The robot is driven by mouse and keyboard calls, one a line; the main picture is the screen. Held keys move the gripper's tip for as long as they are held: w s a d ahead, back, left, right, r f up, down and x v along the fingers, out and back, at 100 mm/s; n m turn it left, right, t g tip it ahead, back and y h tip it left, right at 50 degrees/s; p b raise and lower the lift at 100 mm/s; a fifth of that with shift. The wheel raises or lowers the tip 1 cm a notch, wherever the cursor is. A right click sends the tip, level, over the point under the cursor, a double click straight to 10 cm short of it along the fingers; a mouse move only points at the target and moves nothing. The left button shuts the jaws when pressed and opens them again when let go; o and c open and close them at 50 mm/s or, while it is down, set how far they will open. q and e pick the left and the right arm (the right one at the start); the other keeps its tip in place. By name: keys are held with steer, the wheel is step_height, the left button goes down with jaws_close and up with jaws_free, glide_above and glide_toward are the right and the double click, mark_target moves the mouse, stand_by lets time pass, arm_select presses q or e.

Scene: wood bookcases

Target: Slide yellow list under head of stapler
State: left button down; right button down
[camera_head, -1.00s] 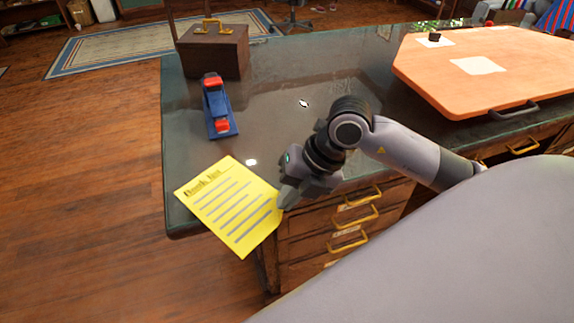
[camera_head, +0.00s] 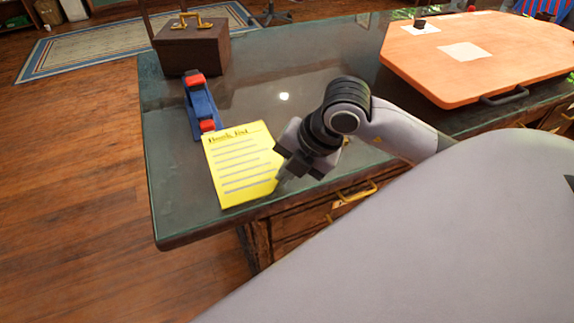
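The yellow list (camera_head: 240,167) has printed lines and a heading. In the head view its far edge lies right at the near end of the blue and red stapler (camera_head: 200,105); I cannot tell whether it touches or goes under it. The stapler stands on the dark glossy desk top, its near red end pointing at the list. My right gripper (camera_head: 280,180) is at the list's right edge, with its fingers closed over the paper near the desk's front edge. My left gripper is not in view.
A brown box with a yellow handle (camera_head: 192,48) stands behind the stapler. An orange board (camera_head: 480,55) with a dark handle lies on the right of the desk (camera_head: 180,215). Drawers with yellow handles (camera_head: 355,193) are below the front edge. The desk's middle is clear.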

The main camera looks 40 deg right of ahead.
mark_target(270, 152)
steer(key=shift+w+d+f+b, duration=0.15)
steer(key=shift+w+f+b, duration=0.55)
steer(key=shift+f, duration=0.2)
steer(key=shift+w+d+f+b, duration=0.15)
steer(key=shift+w+f+b, duration=0.2)
steer(key=shift+w+f, duration=0.35)
steer(key=shift+w, duration=0.05)
steer(key=shift+w+d+r, duration=0.1)
steer(key=shift+w+r, duration=0.05)
steer(key=shift+w, duration=0.15)
steer(key=shift+w+d, duration=0.2)
steer(key=shift+w, duration=0.6)
steer(key=shift+w+d, duration=0.25)
steer(key=shift+w, duration=0.6)
steer(key=shift+w+d, duration=0.2)
steer(key=shift+w, duration=0.6)
steer(key=shift+w, duration=0.1)
steer(key=c, duration=1.3)
jaws_free()
